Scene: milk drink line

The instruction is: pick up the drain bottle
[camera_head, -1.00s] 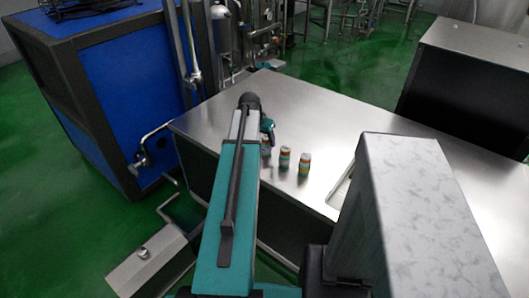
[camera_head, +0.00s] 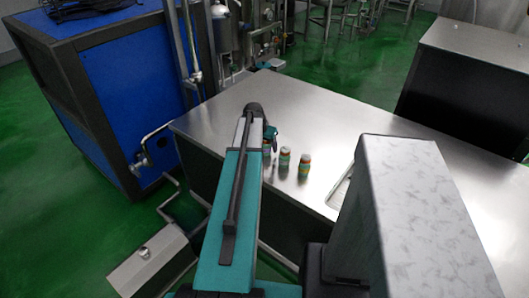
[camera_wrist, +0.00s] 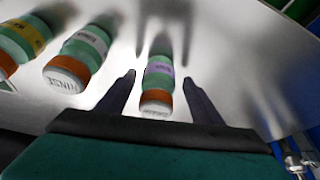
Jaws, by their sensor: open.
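In the head view my gripper (camera_head: 270,137) is over the table, and the bottle there is mostly hidden by my arm.
A bottle with a cap marked RINSE (camera_wrist: 78,60) stands left of the fingers, and a yellow-labelled bottle (camera_wrist: 25,40) farther left. The steel table (camera_head: 330,120) is clear beyond the bottles. A blue cabinet (camera_head: 125,95) stands at the left.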

